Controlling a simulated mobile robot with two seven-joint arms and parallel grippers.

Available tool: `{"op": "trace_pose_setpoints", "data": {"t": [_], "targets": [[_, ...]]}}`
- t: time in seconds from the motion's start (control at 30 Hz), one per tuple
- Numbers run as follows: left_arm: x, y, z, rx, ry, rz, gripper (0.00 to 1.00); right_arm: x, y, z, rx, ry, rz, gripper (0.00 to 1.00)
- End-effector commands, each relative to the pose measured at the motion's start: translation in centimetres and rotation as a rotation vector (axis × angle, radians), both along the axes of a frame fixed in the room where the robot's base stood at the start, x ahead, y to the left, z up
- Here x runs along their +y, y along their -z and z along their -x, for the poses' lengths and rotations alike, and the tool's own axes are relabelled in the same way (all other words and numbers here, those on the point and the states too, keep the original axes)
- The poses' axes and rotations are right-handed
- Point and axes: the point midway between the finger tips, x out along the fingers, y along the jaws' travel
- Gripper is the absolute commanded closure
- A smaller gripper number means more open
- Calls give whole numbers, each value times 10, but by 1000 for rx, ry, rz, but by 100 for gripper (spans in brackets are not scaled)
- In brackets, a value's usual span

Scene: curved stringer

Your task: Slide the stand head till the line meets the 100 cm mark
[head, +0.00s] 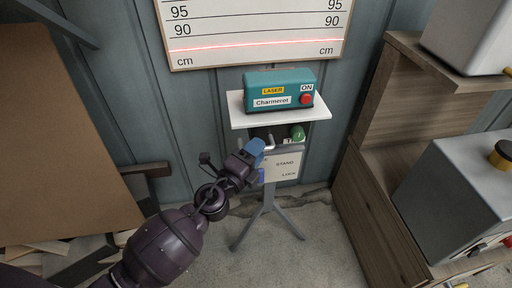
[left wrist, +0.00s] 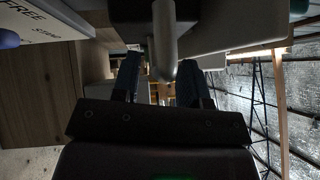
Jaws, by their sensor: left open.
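A teal laser box (head: 280,90) with a red button sits on the stand head's white shelf (head: 236,112). Its red line (head: 250,44) falls on the white scale board (head: 190,57) a little below the 90 mark. The 100 mark is not in view. Below the shelf are a green knob (head: 298,133) and a plate (head: 285,166) reading STAND and LOCK; the plate also shows in the left wrist view (left wrist: 45,22), reading FREE. My left gripper (head: 260,160) is open at the plate's left edge. A grey rounded bar (left wrist: 164,42) reaches between its fingers (left wrist: 160,88); contact is unclear.
The stand's grey tripod legs (head: 268,222) stand on the floor. Wooden shelving (head: 385,110) with grey boxes (head: 465,195) is close on the right. A brown board (head: 60,140) leans at left. Floor around the legs is mostly clear.

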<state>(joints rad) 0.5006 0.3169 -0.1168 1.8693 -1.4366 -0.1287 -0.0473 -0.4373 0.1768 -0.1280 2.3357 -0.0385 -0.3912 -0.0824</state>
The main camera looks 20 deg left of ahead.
Motion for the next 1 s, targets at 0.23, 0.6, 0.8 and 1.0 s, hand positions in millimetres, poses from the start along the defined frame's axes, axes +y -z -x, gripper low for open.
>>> {"op": "trace_pose_setpoints", "data": {"t": [0.23,0.6,0.8,1.0], "targets": [[-2,-1,-9,1,0,0,60,-1,1,1,4,4,-2,49],[-2,0,-8,1,0,0,86,-1,1,1,5,4,-3,49],[-2,0,-8,1,0,1,100,-1,1,1,5,4,-3,49],[-2,-4,-9,-1,0,0,100,-1,-3,0,-3,5,-5,49]]}}
